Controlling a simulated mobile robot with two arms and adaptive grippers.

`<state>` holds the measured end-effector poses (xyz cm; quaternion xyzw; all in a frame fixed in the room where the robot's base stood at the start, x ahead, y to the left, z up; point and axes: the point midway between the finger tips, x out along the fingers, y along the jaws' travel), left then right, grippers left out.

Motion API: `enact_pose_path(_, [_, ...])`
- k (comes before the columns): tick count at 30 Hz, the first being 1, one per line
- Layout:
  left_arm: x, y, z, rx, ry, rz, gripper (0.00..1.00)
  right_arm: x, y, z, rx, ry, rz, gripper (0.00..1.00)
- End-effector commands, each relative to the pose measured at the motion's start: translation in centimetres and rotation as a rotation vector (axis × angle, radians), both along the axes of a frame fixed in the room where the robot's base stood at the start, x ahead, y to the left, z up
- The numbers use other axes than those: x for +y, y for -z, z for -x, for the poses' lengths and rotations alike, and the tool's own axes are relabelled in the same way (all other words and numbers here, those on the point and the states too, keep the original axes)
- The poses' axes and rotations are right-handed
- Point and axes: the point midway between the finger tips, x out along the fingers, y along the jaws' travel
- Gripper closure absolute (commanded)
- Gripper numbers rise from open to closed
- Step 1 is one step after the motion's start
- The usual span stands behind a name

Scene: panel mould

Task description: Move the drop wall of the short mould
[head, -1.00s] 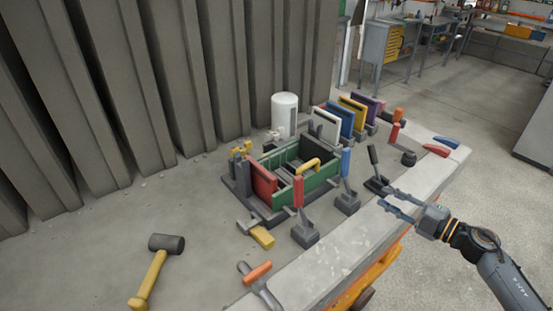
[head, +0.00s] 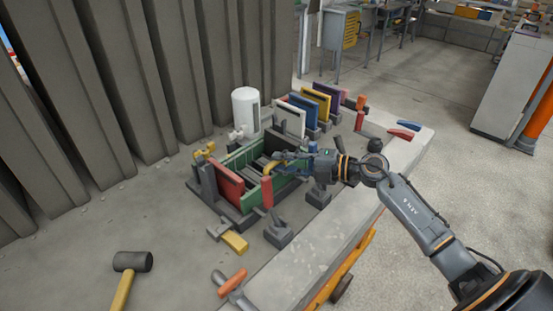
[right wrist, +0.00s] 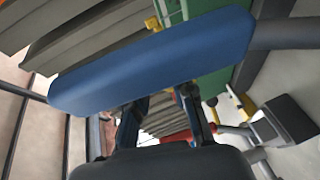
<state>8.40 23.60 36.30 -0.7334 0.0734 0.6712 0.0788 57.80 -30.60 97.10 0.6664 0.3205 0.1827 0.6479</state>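The mould is an open green box (head: 233,160) on a dark base. A red panel (head: 228,184) stands at its left end and a dark panel (head: 284,143) at its right end. A yellow handle (head: 270,167) shows at its near side. I cannot tell which panel is the drop wall. My right gripper (head: 285,163) is over the near right side of the mould, close to the yellow handle. In the right wrist view a blue clamp handle (right wrist: 155,62) crosses in front of its fingers and hides the tips. The fingers look apart, with no grasp seen. My left gripper is out of view.
White (head: 290,118), blue, yellow and purple panels stand in a row behind. A red-handled clamp (head: 267,192) stands at the near side. A white canister (head: 245,108) is behind the mould. A mallet (head: 130,264) lies at the front left, where much of the tabletop is bare.

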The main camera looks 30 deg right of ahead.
Motion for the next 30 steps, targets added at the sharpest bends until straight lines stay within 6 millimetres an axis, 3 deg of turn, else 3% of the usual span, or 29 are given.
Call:
enact_pose_path(6, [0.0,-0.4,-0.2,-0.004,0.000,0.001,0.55,1.3,0.4,-1.5,0.001,0.001,-0.001,0.76])
enact_pose_path(15, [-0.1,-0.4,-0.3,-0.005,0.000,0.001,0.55,1.4,0.5,-1.6,0.001,0.001,-0.001,0.76])
enact_pose_path(16, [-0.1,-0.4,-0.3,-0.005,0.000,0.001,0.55,1.4,0.5,-1.6,0.001,0.001,-0.001,0.78])
enact_pose_path(19, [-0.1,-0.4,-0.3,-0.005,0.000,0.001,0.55,1.4,0.5,-1.6,0.001,0.001,-0.001,0.98])
enact_pose_path(20, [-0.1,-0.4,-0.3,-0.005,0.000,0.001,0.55,1.4,0.5,-1.6,0.001,0.001,-0.001,1.00])
enact_pose_path(30, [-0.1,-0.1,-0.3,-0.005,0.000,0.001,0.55,1.4,0.6,-1.5,-0.004,0.001,-0.002,1.00])
